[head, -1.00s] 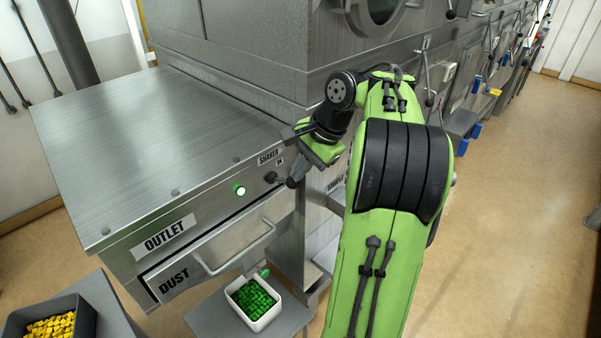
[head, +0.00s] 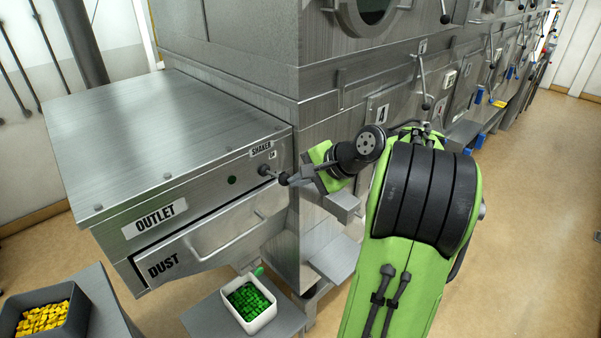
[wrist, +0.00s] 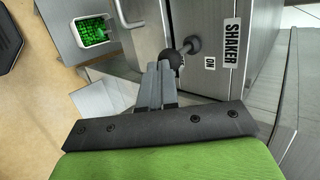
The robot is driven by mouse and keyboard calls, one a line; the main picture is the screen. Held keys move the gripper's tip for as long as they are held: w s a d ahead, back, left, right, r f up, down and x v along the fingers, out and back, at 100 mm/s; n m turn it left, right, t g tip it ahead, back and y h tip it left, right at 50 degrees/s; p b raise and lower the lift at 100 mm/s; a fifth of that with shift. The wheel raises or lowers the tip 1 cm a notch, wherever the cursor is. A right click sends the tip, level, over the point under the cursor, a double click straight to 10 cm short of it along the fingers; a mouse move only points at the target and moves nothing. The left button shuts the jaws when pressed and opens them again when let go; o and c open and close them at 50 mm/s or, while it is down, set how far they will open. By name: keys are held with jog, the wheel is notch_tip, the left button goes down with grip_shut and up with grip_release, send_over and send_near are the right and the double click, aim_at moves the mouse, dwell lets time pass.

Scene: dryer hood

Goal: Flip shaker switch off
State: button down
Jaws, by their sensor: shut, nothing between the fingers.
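The shaker switch (head: 265,170) is a dark lever with a rounded end on the front of the steel outlet box, below the SHAKER label (head: 261,149). In the wrist view the switch (wrist: 177,57) sticks out beside a small ON label (wrist: 209,63). My gripper (head: 285,179) is shut and empty, its tips right at the lever's end; it also shows in the wrist view (wrist: 160,68). I cannot tell whether they touch. The round green lamp (head: 232,180) left of the switch is dark.
The dust drawer (head: 200,240) with its bar handle is below the switch. A white bin (head: 237,315) of green pieces stands beneath, and a dark bin (head: 75,318) of yellow pieces is at lower left. The tall steel housing (head: 225,55) rises behind.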

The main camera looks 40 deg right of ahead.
notch_tip(320, 180, down, 5)
jog(key=shift+w+t+b, duration=0.1)
jog(key=shift+t+b, duration=1)
jog(key=shift+b, duration=0.1)
